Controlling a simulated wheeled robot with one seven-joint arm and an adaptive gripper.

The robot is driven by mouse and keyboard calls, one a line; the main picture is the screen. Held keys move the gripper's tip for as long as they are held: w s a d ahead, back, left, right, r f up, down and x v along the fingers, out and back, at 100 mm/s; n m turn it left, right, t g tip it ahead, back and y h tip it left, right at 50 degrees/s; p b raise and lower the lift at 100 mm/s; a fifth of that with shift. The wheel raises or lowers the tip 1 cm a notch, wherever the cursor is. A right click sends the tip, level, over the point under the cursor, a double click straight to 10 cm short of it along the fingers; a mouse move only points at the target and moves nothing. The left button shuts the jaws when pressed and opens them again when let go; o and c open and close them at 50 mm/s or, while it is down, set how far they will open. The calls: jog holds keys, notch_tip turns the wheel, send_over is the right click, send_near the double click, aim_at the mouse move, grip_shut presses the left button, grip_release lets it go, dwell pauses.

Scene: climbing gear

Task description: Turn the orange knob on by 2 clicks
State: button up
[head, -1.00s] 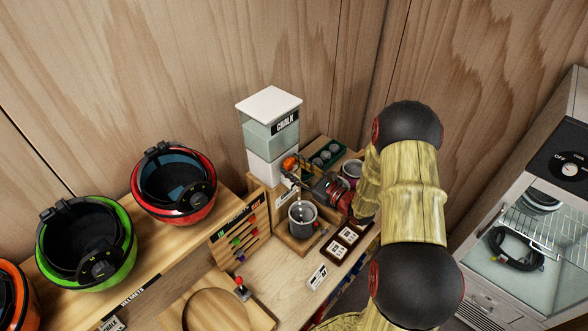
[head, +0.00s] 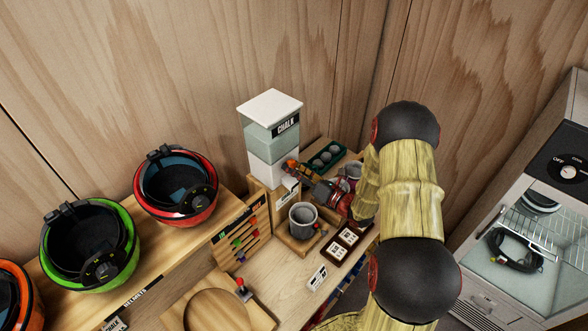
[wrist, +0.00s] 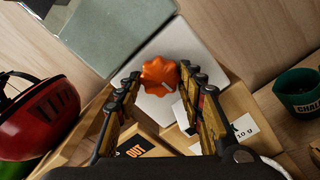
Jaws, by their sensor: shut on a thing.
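The orange knob (wrist: 158,74) sits on the pale front of the chalk dispenser (head: 270,125), with a white mark on its face at lower right in the wrist view. In the head view the knob (head: 291,164) is partly hidden by my gripper (head: 297,170). In the wrist view my gripper (wrist: 158,80) has one finger on each side of the knob and is shut on it. A grey metal cup (head: 303,214) stands below the knob on a wooden stand, its inside pale grey.
Red (head: 175,187) and green (head: 88,245) helmets stand on the shelf at left. Dark framed tiles (head: 348,240) lie in front of the cup. A small red-topped lever (head: 243,287) stands near a round wooden recess.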

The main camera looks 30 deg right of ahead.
jog(key=shift+m, duration=0.6)
jog(key=o, duration=1.2)
jog(key=shift+c, duration=0.2)
jog(key=v, duration=1.2)
jog(key=shift+f, duration=0.1)
